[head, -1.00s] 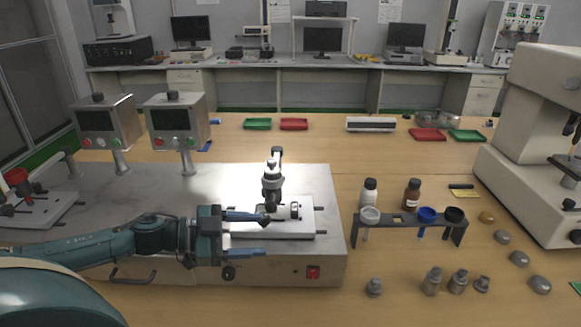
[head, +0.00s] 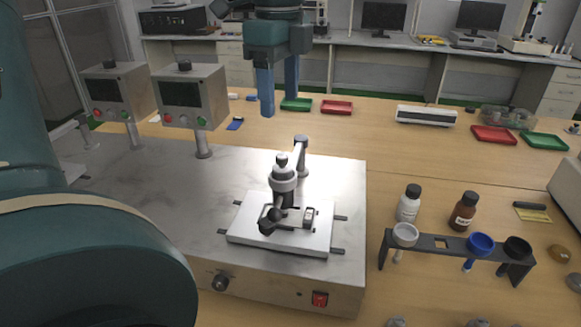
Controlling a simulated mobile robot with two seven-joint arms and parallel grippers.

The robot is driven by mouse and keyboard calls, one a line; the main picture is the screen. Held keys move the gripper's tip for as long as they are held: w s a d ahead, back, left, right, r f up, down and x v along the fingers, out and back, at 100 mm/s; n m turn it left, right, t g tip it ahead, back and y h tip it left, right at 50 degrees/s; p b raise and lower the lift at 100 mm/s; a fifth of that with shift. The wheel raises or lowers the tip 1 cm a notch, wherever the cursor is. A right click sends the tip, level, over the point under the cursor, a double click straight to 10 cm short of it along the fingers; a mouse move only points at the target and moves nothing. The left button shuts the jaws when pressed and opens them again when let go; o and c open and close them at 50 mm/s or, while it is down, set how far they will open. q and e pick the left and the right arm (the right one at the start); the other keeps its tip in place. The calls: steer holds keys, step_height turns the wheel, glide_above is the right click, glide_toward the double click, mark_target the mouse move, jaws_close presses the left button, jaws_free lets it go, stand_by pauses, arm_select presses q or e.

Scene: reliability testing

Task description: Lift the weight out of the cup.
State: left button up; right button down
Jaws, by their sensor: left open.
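The weight (head: 282,160) is a small grey metal piece with a knob on top, sitting upright in the cup. The cup (head: 284,182) is a light grey ring-like holder on the test device's arm, above the white plate. The lower part of the weight is hidden inside the cup. My left gripper (head: 279,108) is at the top of the head view, with its two blue fingers pointing down. It is open and empty, and appears above the weight in the picture, apart from it. My right gripper is out of view.
A silver tester base (head: 150,185) carries the white plate (head: 250,228) and two display boxes. At right, a dark rack (head: 440,243) holds small cups, with a white bottle (head: 409,203) and a brown bottle (head: 463,212) behind. Red and green trays lie farther back.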

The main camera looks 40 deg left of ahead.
arm_select(q)
glide_above(283, 155)
steer(key=f, duration=0.6)
steer(key=shift+s+a+f, duration=0.1)
steer(key=shift+s, duration=0.15)
steer(key=shift+w+f+p, duration=0.2)
steer(key=shift+f+p, duration=0.25)
steer(key=shift+f, duration=2.6)
steer(key=c, duration=1.3)
